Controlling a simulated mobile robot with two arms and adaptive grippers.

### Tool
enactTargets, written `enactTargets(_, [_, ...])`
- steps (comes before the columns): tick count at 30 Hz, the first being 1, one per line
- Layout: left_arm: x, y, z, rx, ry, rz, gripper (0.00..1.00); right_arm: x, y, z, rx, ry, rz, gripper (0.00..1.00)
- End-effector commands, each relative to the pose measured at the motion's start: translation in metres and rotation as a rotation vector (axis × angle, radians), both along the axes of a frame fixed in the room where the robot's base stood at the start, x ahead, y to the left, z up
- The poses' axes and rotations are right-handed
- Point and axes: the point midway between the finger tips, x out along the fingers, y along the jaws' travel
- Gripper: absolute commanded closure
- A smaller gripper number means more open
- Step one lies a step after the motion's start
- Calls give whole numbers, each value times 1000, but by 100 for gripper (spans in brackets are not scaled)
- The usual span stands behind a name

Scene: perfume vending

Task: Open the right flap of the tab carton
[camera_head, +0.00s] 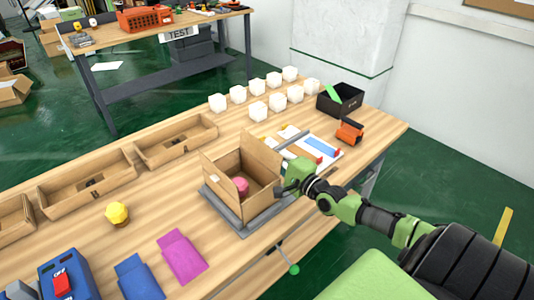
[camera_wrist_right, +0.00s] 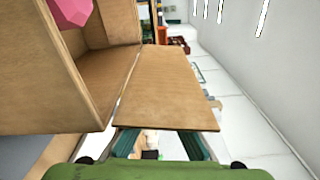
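The open brown tab carton (camera_head: 262,192) stands on a grey base plate on the wooden table, with a pink object (camera_head: 241,186) inside. One flap stands up at its left and another panel rises at the back. In the right wrist view, the right flap (camera_wrist_right: 170,88) swings outward from the carton wall (camera_wrist_right: 40,90). My right gripper (camera_head: 293,178) is at the carton's right side. In the wrist view its two fingers (camera_wrist_right: 160,145) are spread apart beyond the flap's near edge, partly hidden by it; contact cannot be told. My left gripper is not in view.
Right of the carton lies a tray of coloured items (camera_head: 318,148), with a black bin (camera_head: 340,99) behind. White cubes (camera_head: 257,111) stand at the back. A yellow object (camera_head: 117,213) and a magenta packet (camera_head: 182,257) lie left. Open brown trays (camera_head: 176,140) line the far edge.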

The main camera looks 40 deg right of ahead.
Motion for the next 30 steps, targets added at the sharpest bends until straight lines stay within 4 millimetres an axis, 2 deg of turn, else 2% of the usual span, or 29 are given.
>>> enactTargets(2, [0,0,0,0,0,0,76,0,0,-1,-1,2,-1,100])
enactTargets(3, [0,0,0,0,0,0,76,0,0,-1,-1,2,-1,88])
enactTargets(4, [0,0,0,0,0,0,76,0,0,-1,-1,2,-1,81])
enactTargets(17, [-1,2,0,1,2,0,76,-3,0,-1,-1,1,0,81])
enactTargets(23, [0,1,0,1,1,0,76,-23,-1,-2,-1,4,1,81])
enactTargets(30, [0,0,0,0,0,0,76,-58,-4,-2,-1,5,1,81])
